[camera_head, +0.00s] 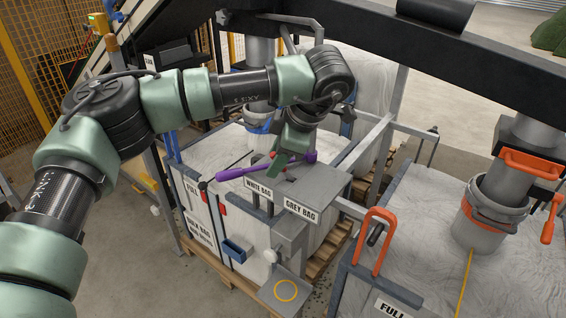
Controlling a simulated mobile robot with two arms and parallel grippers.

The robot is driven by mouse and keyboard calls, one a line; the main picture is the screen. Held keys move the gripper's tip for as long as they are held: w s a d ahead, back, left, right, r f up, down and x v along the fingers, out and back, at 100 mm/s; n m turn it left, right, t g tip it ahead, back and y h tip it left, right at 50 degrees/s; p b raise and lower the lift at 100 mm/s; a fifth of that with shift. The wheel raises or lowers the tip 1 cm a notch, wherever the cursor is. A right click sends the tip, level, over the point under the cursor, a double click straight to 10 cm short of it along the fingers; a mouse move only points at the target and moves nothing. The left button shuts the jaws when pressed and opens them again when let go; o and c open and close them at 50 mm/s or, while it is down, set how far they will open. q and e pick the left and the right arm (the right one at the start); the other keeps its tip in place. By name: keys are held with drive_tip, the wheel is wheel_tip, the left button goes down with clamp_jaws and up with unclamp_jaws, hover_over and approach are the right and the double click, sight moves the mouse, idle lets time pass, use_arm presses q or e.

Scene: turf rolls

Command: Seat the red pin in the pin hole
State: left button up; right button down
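My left gripper (279,167) points down over the grey plate between the two bulk bags. A purple lever (240,172) lies across the plate at the fingers. Small red parts show beside the fingers and the lever, but I cannot tell whether one is the red pin. The fingers are partly hidden, so their opening is unclear. The plate carries the labels "WHITE BAG" (258,188) and "GREY BAG" (301,210). I cannot make out the pin hole. My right gripper is not in view.
An orange handle (372,240) stands at the right bag's (427,215) near edge. A filling spout with an orange clamp (490,215) is at right. A yellow ring (286,290) marks a grey plate low in front.

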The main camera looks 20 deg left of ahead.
sight(271, 182)
use_arm(q)
drive_tip(key=shift+a+x, duration=0.2)
drive_tip(key=shift+x, duration=1.35)
drive_tip(key=shift+w+r, duration=0.1)
drive_tip(key=shift+r, duration=0.05)
clamp_jaws()
drive_tip(key=shift+r, duration=0.15)
